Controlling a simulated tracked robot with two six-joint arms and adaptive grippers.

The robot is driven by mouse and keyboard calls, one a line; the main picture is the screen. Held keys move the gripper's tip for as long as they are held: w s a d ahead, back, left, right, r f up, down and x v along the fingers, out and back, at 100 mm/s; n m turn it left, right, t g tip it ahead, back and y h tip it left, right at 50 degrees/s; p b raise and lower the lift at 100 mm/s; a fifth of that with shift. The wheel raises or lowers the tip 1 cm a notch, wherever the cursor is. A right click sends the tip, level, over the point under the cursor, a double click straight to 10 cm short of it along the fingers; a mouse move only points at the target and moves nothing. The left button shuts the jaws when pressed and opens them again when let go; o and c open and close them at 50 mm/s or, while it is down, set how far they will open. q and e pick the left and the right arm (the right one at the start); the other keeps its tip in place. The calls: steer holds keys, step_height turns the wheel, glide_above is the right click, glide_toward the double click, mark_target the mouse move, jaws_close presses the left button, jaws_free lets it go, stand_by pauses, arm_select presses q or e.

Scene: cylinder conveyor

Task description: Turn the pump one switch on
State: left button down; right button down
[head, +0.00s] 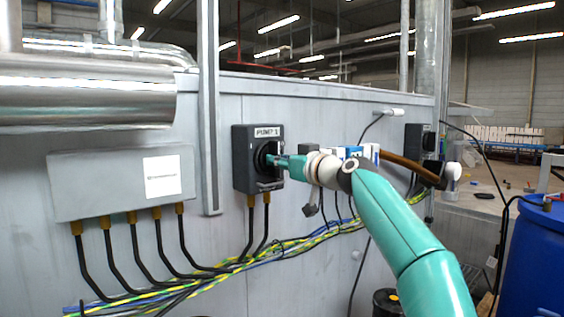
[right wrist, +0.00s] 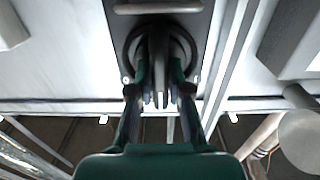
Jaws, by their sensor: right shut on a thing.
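The pump one switch (head: 243,160) is a dark grey box on the grey wall panel, with a label reading PUMP 1 at its top and a round black knob. In the right wrist view the switch's knob (right wrist: 160,48) is round with a raised ridge across its middle. My right gripper (head: 273,161) reaches the knob from the right; its green fingers (right wrist: 160,85) are shut on the ridge, one on each side. The fingers hide part of the knob in the head view. My left gripper is not in view.
A grey junction box (head: 120,183) with a white label and several black cables is left of the switch, beside a vertical metal post (head: 209,110). Cables (head: 215,277) run along the wall below. Another dark switch box (head: 418,141) is farther right. A blue barrel (head: 535,262) stands at lower right.

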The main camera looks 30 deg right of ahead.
steer(key=shift+w+f, duration=0.15)
steer(key=shift+f, duration=0.3)
steer(key=c, duration=1.1)
jaws_free()
steer(key=shift+r, duration=0.25)
steer(key=shift+s+r, duration=0.1)
steer(key=shift+s, duration=0.1)
steer(key=s, duration=1.1)
steer(key=shift+s+d, duration=0.35)
steer(key=shift+d, duration=0.1)
steer(key=shift+s+f, duration=0.1)
steer(key=shift+f, duration=0.1)
